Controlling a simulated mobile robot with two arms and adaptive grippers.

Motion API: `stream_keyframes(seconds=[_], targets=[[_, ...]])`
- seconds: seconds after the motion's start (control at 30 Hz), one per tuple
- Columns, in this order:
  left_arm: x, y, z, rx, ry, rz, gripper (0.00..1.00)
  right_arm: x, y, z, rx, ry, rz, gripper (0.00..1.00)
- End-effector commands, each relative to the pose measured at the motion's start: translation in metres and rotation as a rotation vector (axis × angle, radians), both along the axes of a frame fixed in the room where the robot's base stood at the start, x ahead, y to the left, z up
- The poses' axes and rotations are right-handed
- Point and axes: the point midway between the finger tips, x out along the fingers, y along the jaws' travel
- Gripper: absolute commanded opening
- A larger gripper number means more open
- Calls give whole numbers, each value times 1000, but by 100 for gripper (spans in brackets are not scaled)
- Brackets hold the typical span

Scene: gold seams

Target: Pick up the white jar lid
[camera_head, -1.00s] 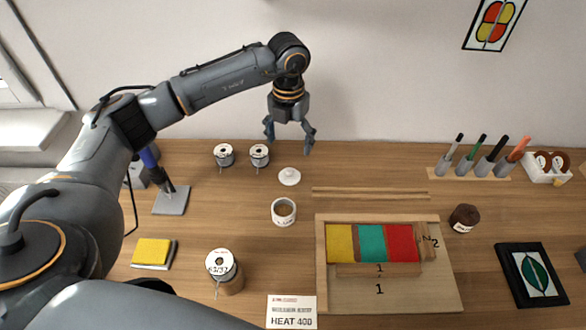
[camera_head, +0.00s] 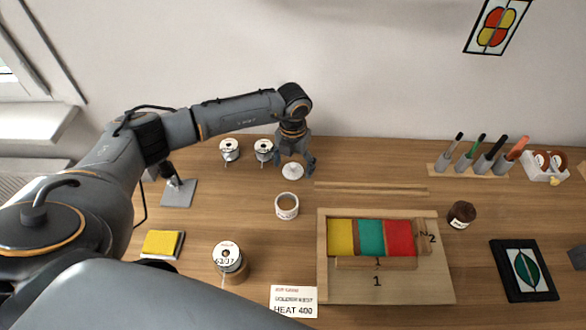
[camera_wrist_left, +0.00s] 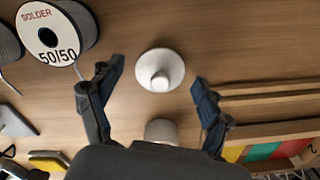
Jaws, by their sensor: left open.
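The white jar lid (camera_head: 292,171) is a round disc with a small knob on top, lying on the wooden table. In the left wrist view the lid (camera_wrist_left: 160,70) lies between and a little beyond my open fingertips, touching neither. My left gripper (camera_head: 296,168) is open and empty, pointing down at the lid in the head view; its fingers also show in the left wrist view (camera_wrist_left: 155,82). The white jar (camera_head: 287,206) stands in front of the lid, partly hidden by my gripper body in the wrist view. My right gripper is not in view.
Two solder spools (camera_head: 263,150) stand just left of the lid. Thin wooden strips (camera_head: 370,188) lie to its right. A wooden frame (camera_head: 322,270) with coloured glass pieces is at front right. A larger spool (camera_head: 228,255) stands at front left. The wall (camera_head: 400,70) rises behind.

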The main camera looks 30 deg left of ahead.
Motion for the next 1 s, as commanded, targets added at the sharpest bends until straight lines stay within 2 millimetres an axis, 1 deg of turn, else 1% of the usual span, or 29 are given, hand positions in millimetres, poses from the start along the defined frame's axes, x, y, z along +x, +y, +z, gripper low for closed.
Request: stream_keyframes(seconds=[0.07, 0.1, 0.17, 0.2, 0.3, 0.37, 0.4, 0.63, 0.73, 0.87, 0.97, 1.0], targets=[[0, 0, 0, 0, 0, 0, 79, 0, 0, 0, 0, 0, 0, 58], [0, 0, 0, 0, 0, 0, 71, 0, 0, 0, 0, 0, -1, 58], [0, 0, 0, 0, 0, 0, 58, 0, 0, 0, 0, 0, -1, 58], [0, 0, 0, 0, 0, 0, 50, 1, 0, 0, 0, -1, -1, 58], [0, 0, 0, 0, 0, 0, 30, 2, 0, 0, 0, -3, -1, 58], [0, 0, 0, 0, 1, 0, 30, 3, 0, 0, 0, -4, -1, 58], [0, 0, 0, 0, 0, 0, 26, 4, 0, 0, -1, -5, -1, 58], [0, 0, 1, 0, 0, 0, 26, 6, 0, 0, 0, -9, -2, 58], [0, 0, 5, -1, 0, 1, 26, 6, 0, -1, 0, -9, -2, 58], [1, 0, 16, -1, -1, 1, 26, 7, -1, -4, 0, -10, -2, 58], [1, 0, 32, 0, -4, -1, 26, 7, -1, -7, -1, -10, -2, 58], [-3, -7, 38, -3, -4, -5, 26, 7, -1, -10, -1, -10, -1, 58]])
